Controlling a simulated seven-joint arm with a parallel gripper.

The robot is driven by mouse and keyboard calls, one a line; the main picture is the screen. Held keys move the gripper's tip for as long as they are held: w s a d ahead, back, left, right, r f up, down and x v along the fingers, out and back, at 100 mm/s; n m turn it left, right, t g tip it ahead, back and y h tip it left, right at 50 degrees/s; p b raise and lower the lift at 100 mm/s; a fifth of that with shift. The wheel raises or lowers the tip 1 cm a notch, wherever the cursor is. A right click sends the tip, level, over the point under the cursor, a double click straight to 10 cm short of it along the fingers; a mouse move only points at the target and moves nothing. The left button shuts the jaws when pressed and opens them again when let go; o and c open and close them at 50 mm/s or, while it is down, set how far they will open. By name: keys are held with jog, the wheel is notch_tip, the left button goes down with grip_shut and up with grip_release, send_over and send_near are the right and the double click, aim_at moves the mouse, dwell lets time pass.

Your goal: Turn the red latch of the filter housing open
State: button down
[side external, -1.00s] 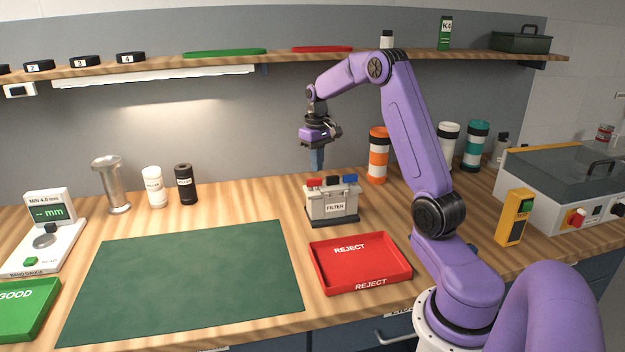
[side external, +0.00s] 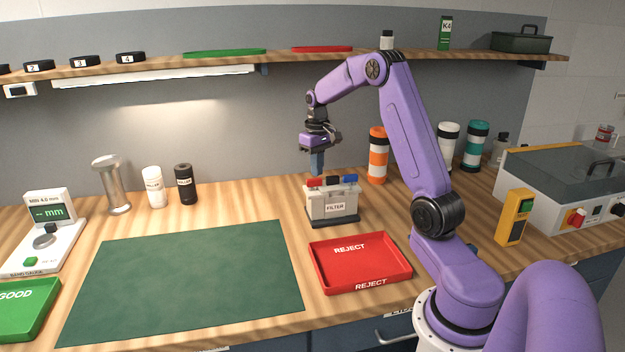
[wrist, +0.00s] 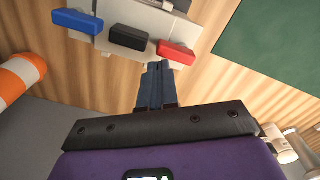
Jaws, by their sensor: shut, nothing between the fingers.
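The filter housing (side external: 333,206) is a grey box labelled FILTER on a dark base, standing on the bench. On its top are a red latch (side external: 315,182), a black latch and a blue latch (side external: 350,178). In the wrist view the red latch (wrist: 176,52) lies just beyond my fingertips, with the black latch (wrist: 129,39) and blue latch (wrist: 77,22) to its left. My gripper (wrist: 158,66) is shut and empty, its blue fingers pointing down. In the side view my gripper (side external: 316,172) is right at the red latch; I cannot tell whether it touches.
A red REJECT tray (side external: 360,263) sits in front of the housing. An orange-and-white cylinder (side external: 377,155) stands behind it to the right. A green mat (side external: 190,280) lies to the left.

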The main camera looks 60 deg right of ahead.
jog(key=shift+f, duration=0.25)
